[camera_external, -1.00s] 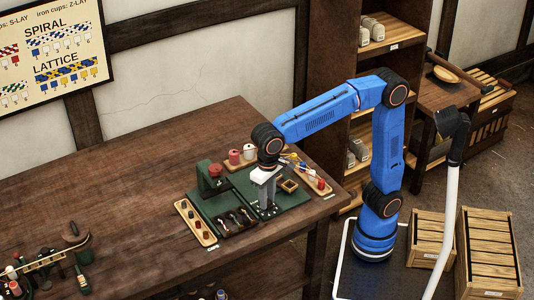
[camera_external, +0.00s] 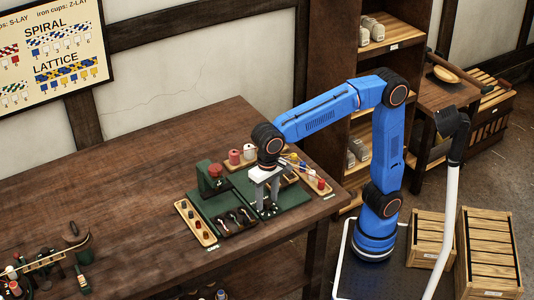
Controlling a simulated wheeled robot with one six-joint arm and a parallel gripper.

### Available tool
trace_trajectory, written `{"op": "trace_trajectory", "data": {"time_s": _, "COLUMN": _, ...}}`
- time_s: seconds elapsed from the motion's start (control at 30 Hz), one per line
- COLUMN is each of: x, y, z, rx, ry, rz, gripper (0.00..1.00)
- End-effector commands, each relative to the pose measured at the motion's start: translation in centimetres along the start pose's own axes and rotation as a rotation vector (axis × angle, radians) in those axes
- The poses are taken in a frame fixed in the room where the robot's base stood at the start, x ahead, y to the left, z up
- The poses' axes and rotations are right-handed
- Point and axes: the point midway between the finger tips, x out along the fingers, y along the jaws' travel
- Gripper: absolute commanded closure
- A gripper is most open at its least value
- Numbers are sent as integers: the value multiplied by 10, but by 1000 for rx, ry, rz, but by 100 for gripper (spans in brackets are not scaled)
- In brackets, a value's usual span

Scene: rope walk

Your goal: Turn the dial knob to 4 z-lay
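My gripper (camera_external: 267,209) points straight down over the right part of a dark green board (camera_external: 295,197) on the wooden bench. Its two fingers show a gap between them, and their tips are low, close to the board. Small dark parts lie at the fingertips. I cannot make out the dial knob or its marks; it may be hidden by the fingers or too small to tell. A green upright device (camera_external: 212,181) with a red spot stands on the board, left of my gripper.
A wooden tray of several small pegs (camera_external: 196,224) lies left of the board, and dark hooks (camera_external: 236,221) lie at its front. Spools (camera_external: 234,157) stand behind, and a tray with a red spool (camera_external: 320,184) lies to the right. The bench's left middle (camera_external: 120,190) is clear.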

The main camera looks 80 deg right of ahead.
Motion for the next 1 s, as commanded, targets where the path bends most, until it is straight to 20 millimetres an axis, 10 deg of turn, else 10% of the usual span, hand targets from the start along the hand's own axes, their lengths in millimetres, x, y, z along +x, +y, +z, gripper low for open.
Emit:
{"op": "trace_trajectory", "data": {"time_s": 0.43, "x": -11, "y": 0, "z": 0, "rx": -1, "ry": -1, "rz": 0, "gripper": 57}}
{"op": "trace_trajectory", "data": {"time_s": 1.0, "x": -120, "y": 0, "z": 0, "rx": 0, "ry": 0, "rz": -1, "gripper": 57}}
